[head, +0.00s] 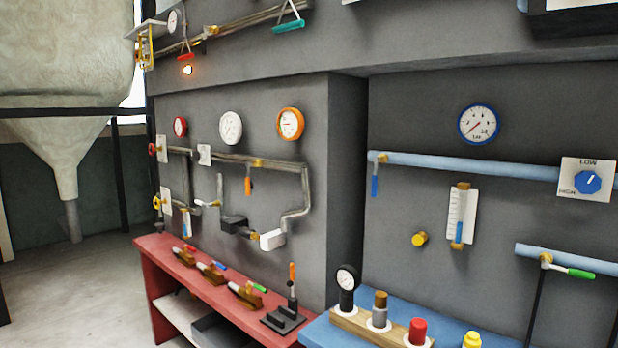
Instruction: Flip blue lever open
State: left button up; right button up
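Several blue-handled levers show in the head view, and I cannot tell which one the task means. A blue valve lever (375,186) hangs straight down from a brass fitting at the left end of the upper light-blue pipe. A small blue handle (187,221) hangs down at the lower left pipework. A toggle clamp with a blue tip (219,266) sits on the red table, in a row between a red-tipped clamp (189,247) and a green-tipped clamp (259,287). Neither of my grippers is in view.
The red table (155,262) stands against the grey wall, and a blue table (455,318) is to its right with a gauge and colored buttons. An orange-handled upright lever (292,272) stands at the red table's right end. Open floor (85,290) is at left.

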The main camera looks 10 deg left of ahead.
aim_at(375, 179)
jog(key=i+j, duration=0.15)
jog(key=j, duration=0.3)
jog(key=i+j+z, duration=0.1)
jog(key=j, duration=0.35)
jog(key=i+j, duration=0.25)
jog(key=j, duration=0.25)
jog(key=i+j+z, duration=0.15)
jog(key=j, duration=0.3)
jog(key=i+j, duration=0.1)
jog(key=j, duration=0.35)
jog(key=i+j+z, duration=0.1)
jog(key=j, duration=0.4)
jog(key=i+j, duration=0.15)
jog(key=j, duration=0.35)
jog(key=i+j+z, duration=0.1)
jog(key=j, duration=0.4)
